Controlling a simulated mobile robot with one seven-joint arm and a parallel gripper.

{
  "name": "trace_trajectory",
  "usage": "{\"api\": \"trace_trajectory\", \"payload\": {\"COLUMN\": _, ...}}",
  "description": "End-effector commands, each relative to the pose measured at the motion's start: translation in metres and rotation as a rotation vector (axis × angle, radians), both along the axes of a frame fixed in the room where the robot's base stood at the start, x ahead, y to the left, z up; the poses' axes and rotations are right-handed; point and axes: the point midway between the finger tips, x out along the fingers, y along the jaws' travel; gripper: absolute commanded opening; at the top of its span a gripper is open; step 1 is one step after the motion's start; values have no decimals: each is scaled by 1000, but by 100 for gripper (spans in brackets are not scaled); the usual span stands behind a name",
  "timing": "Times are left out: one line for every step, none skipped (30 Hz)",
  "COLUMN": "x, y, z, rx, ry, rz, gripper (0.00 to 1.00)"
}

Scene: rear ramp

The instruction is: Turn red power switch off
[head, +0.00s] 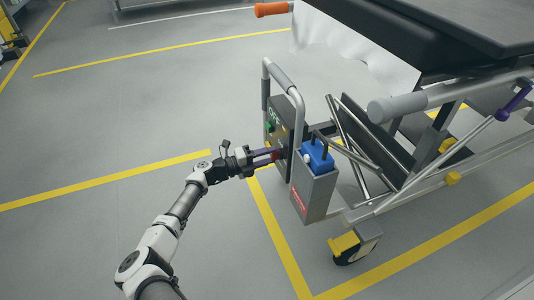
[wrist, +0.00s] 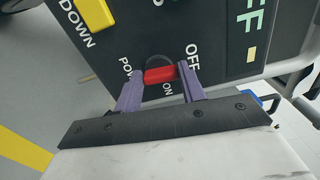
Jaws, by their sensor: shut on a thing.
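The red power switch (wrist: 160,75) is a red bar handle on a dark control panel (wrist: 225,72) in the wrist view. The words OFF and ON are printed near its right end, OFF above and ON below. Its left end is by a partly hidden word beginning PO. My gripper (wrist: 160,80) has its two purple fingers on either side of the red handle, shut on it. In the head view, my gripper (head: 268,156) reaches the panel side of the wheeled cart from the left. The switch is mostly hidden there by the fingers.
A yellow button marked DOWN (wrist: 95,13) sits on the panel near the switch. A grey handle bar (head: 283,80) rises above the panel. A blue item (head: 317,157) sits in a metal box (head: 313,195) to the right. Open floor lies to the left.

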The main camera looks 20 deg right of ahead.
Motion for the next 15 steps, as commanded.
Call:
{"api": "trace_trajectory", "payload": {"x": 1, "y": 0, "z": 2, "rx": -1, "ry": 21, "rz": 5, "gripper": 17}}
{"api": "trace_trajectory", "payload": {"x": 1, "y": 0, "z": 2, "rx": -2, "ry": 32, "rz": 5, "gripper": 17}}
{"api": "trace_trajectory", "payload": {"x": 1, "y": 0, "z": 2, "rx": -3, "ry": 46, "rz": 5, "gripper": 17}}
{"api": "trace_trajectory", "payload": {"x": 1, "y": 0, "z": 1, "rx": -3, "ry": 55, "rz": 5, "gripper": 17}}
{"api": "trace_trajectory", "payload": {"x": 1, "y": 0, "z": 1, "rx": -4, "ry": 63, "rz": 5, "gripper": 17}}
{"api": "trace_trajectory", "payload": {"x": 2, "y": 0, "z": 1, "rx": -4, "ry": 73, "rz": 5, "gripper": 17}}
{"api": "trace_trajectory", "payload": {"x": 2, "y": 0, "z": 1, "rx": -4, "ry": 78, "rz": 5, "gripper": 17}}
{"api": "trace_trajectory", "payload": {"x": 2, "y": 0, "z": 1, "rx": -4, "ry": 83, "rz": 5, "gripper": 17}}
{"api": "trace_trajectory", "payload": {"x": 2, "y": 0, "z": 1, "rx": -4, "ry": 88, "rz": 5, "gripper": 17}}
{"api": "trace_trajectory", "payload": {"x": 2, "y": 0, "z": 1, "rx": -4, "ry": 91, "rz": 5, "gripper": 17}}
{"api": "trace_trajectory", "payload": {"x": 2, "y": 0, "z": 1, "rx": -5, "ry": 93, "rz": 5, "gripper": 17}}
{"api": "trace_trajectory", "payload": {"x": 2, "y": 0, "z": 0, "rx": -5, "ry": 96, "rz": 5, "gripper": 17}}
{"api": "trace_trajectory", "payload": {"x": 2, "y": 0, "z": 0, "rx": -5, "ry": 97, "rz": 5, "gripper": 17}}
{"api": "trace_trajectory", "payload": {"x": 2, "y": 0, "z": 0, "rx": -5, "ry": 98, "rz": 5, "gripper": 17}}
{"api": "trace_trajectory", "payload": {"x": 2, "y": 0, "z": 0, "rx": -5, "ry": 99, "rz": 5, "gripper": 17}}
